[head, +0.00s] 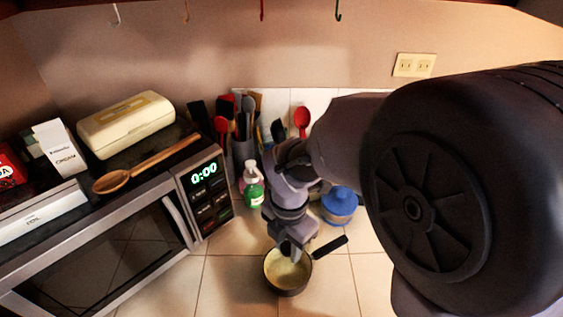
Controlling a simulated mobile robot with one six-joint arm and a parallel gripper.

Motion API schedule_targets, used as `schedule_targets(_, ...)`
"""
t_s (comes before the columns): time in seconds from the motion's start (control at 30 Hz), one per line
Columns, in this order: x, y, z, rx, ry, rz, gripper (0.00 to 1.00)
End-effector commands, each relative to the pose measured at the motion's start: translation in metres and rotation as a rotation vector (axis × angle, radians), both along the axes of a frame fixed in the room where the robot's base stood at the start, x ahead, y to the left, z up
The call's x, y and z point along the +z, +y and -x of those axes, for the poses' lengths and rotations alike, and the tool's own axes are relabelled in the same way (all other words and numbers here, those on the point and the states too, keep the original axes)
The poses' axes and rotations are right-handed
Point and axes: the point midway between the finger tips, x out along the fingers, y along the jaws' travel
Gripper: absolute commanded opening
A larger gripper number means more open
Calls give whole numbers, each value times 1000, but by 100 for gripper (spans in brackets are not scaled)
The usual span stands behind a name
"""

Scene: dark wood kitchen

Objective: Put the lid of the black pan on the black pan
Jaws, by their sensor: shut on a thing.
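The black pan (289,291) stands on the tiled counter at the lower middle, its black handle (330,247) pointing up and right. My gripper (291,252) points down at the pan's opening, over its far side. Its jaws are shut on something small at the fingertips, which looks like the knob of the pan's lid. A pale yellowish round surface (284,270) shows within the rim below the fingertips. I cannot tell whether it is a see-through lid or the pan's inside, or whether a lid touches the rim.
A blue jar (340,203) stands close behind the handle. A green soap bottle (253,188) and a utensil holder (243,150) are further back. A microwave (130,235) with a wooden spoon (150,163) on top fills the left. Tiles beside the pan are bare.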

Motion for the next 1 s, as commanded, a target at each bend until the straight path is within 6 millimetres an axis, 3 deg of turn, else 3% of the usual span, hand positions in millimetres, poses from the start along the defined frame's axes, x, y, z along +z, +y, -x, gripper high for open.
schedule_targets(0.2, -36, 0, -2, -1, 2, 1, 0)
schedule_targets(0.9, -46, 0, -1, -1, 1, 0, 0)
schedule_targets(0.93, -46, 0, -1, -1, 1, 0, 36)
schedule_targets(1.0, -46, 0, -1, -1, 1, 0, 50)
